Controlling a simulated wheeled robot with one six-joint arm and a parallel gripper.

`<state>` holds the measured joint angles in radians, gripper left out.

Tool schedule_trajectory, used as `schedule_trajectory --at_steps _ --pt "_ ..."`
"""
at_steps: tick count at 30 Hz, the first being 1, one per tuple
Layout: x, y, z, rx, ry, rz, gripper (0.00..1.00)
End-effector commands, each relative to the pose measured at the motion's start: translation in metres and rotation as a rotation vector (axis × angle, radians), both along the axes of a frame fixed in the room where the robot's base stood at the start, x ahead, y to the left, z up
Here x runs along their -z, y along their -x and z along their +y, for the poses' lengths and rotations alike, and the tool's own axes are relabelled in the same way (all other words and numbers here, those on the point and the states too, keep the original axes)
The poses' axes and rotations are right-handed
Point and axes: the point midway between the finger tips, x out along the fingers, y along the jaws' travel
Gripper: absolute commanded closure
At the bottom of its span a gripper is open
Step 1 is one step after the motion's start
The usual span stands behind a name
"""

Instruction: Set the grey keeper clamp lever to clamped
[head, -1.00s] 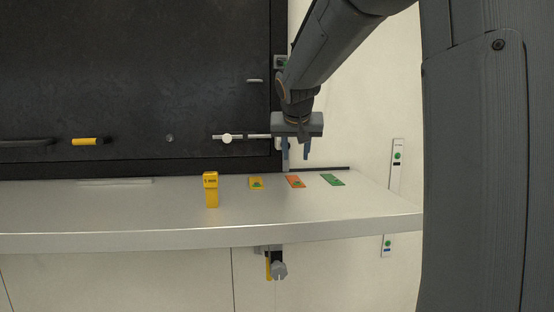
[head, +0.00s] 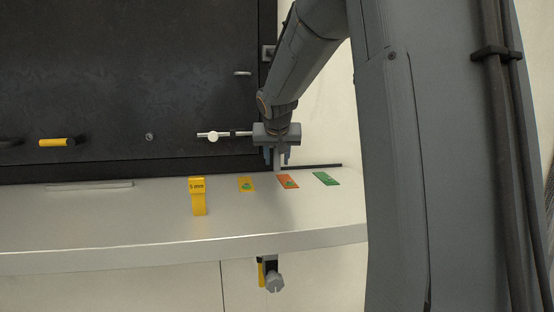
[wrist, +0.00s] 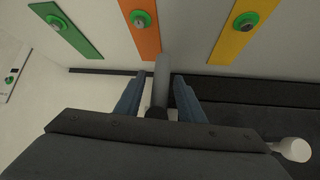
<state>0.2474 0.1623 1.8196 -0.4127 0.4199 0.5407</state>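The grey lever (head: 278,160) stands upright at the lower right corner of the dark door. It also shows in the wrist view as a grey bar (wrist: 162,75) with a dark round end nearer my wrist. My gripper (head: 277,157) is at the lever, with one finger on each side of it. In the wrist view my gripper (wrist: 159,78) is open, with narrow gaps between the fingers and the bar. I cannot tell whether either finger touches it. The lever's lower joint is partly hidden by my gripper.
A silver rod with a white knob (head: 213,137) lies left of my gripper. Yellow (head: 246,184), orange (head: 288,181) and green (head: 326,178) plates lie on the metal shelf (head: 120,225). A yellow 5 mm block (head: 198,197) stands there. A wall is close at right.

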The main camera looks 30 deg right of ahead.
Motion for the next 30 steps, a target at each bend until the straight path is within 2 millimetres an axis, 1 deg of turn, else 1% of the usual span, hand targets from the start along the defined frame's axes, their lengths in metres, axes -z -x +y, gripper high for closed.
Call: schedule_trajectory --at_steps 3,6,14,15,17,21,30 --pt "0.0084 -0.0071 -0.0039 0.000 0.000 0.001 0.64" --pt "0.0116 -0.0102 -0.0055 0.000 0.000 0.000 0.64" --pt "0.0128 -0.0113 -0.0059 -0.001 0.000 -0.001 0.64" --pt "0.0128 -0.0113 -0.0059 -0.001 0.000 -0.001 0.66" --pt "0.0128 -0.0113 -0.0059 -0.001 0.000 -0.001 0.76" --pt "0.0127 -0.0114 -0.0056 -0.001 0.000 -0.001 1.00" --pt "0.0131 -0.0115 -0.0065 -0.001 0.006 0.000 1.00"
